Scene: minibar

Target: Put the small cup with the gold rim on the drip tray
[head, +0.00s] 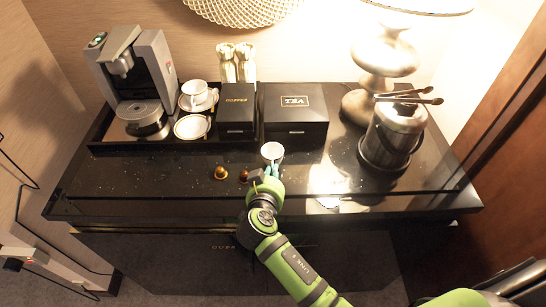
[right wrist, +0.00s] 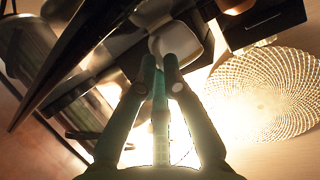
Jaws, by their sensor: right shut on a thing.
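A small white cup (head: 272,152) is at the front middle of the dark counter; I cannot make out its rim colour. My right gripper (head: 268,172) is shut on it from the front. In the right wrist view, the white cup (right wrist: 180,38) is at the fingertips (right wrist: 161,62), partly hidden by them. I cannot tell whether the cup touches the counter. The coffee machine (head: 158,62) stands at the back left, with its round drip tray (head: 143,108) under the spout. My left gripper is not in view.
Another white cup (head: 196,90) on a saucer and an empty saucer (head: 192,127) sit in the black tray (head: 110,147), beside a coffee box (head: 237,120). A tea box (head: 296,128), ice bucket (head: 392,140) and lamp (head: 385,55) stand right. Two capsules (head: 221,172) lie in front.

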